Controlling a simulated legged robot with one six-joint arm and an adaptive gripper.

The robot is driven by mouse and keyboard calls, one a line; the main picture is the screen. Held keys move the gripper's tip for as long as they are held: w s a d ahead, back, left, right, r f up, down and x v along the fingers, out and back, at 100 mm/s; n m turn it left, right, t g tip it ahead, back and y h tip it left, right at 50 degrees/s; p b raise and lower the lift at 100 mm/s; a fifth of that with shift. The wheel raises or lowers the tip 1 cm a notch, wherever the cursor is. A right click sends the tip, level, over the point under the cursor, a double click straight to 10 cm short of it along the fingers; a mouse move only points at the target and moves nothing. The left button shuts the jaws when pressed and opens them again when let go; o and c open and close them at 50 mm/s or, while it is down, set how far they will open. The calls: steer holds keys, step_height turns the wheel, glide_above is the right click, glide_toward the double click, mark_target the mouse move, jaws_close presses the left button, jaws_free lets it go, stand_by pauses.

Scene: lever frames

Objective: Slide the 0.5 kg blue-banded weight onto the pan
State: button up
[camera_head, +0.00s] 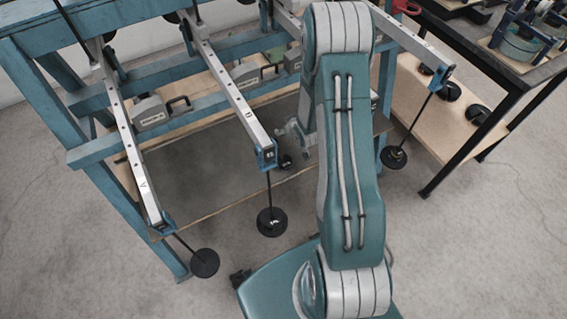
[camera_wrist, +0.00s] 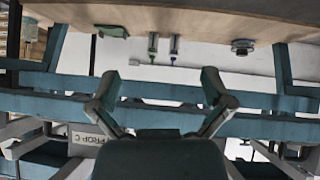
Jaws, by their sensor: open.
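In the wrist view my gripper (camera_wrist: 160,84) is open, its two fingers spread with nothing between them. In the head view my arm hides most of it, near the middle lever. Black round pans hang on rods from the lever ends: one at the left lever (camera_head: 204,263), one at the middle lever (camera_head: 272,221), one at the right lever (camera_head: 394,157). I see no weight on them that I can make out. A small item with a blue end (camera_wrist: 174,46) shows beyond the fingers; I cannot tell whether it is the blue-banded weight.
The blue frame (camera_head: 75,155) carries the levers and crosses the wrist view close to my fingers. Grey handled blocks (camera_head: 150,112) sit along it. A black-legged table (camera_head: 480,55) stands at right, with dark discs (camera_head: 450,91) on its lower shelf.

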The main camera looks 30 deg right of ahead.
steer(key=s+d+f, duration=0.1)
steer(key=s+f, duration=0.2)
steer(key=f, duration=0.7)
steer(key=t+y, duration=0.1)
steer(key=t, duration=0.1)
glide_toward(287, 164)
steer(key=w+r, duration=0.1)
steer(key=w, duration=0.2)
steer(key=shift+m, duration=0.3)
steer(key=w+f, duration=0.1)
steer(key=f, duration=0.1)
steer(key=w+f, duration=0.3)
steer(key=f, duration=0.1)
steer(key=shift+w+a, duration=0.1)
steer(key=shift+w, duration=0.3)
steer(key=shift+x, duration=1.4)
steer(key=shift+s+f, duration=0.1)
steer(key=shift+s, duration=0.05)
steer(key=c, duration=1)
steer(key=shift+c, duration=0.2)
steer(key=shift+r, duration=1.55)
